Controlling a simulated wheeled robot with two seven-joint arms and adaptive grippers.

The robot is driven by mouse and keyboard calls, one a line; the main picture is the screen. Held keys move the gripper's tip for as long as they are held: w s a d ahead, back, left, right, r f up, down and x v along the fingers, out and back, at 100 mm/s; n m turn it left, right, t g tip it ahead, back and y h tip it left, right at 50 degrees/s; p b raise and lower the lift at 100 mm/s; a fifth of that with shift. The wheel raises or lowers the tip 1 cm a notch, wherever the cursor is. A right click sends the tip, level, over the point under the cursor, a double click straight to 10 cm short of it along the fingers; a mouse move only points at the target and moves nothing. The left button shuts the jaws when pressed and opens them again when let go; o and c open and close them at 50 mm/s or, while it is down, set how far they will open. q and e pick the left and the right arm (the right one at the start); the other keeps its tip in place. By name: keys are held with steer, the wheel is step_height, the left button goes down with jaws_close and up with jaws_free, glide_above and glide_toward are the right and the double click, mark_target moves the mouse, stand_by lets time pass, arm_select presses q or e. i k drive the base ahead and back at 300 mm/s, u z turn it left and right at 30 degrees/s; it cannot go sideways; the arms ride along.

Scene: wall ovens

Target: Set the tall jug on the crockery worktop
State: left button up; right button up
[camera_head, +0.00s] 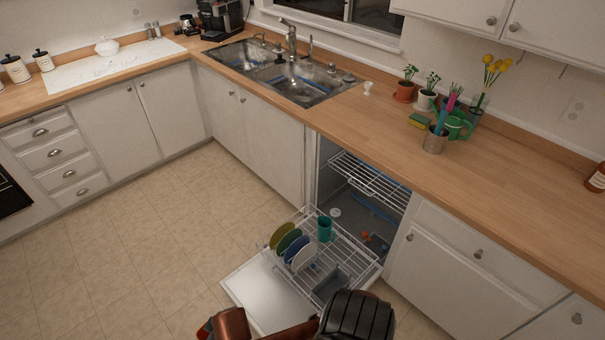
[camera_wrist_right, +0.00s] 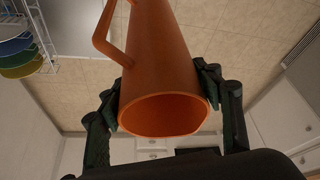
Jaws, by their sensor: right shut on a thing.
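The tall jug (camera_wrist_right: 160,60) is orange, with a handle at its upper left in the right wrist view. Its round open end faces that camera. My right gripper (camera_wrist_right: 165,92) is shut on it, one finger on each side near that end. Floor tiles lie beyond it, so the jug is held in the air. My left gripper is not in view.
The open dishwasher's lower rack (camera_head: 335,262) is pulled out with plates (camera_head: 289,242) and a teal cup (camera_head: 324,229). A sink (camera_head: 300,80) is in the back counter. Potted plants (camera_head: 405,88) and a utensil cup (camera_head: 434,140) stand right of it. Floor at left is clear.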

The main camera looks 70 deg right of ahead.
mark_target(488, 183)
steer(key=k, duration=1.05)
steer(key=z, duration=2.55)
steer(key=i, duration=0.25)
steer(key=z, duration=0.1)
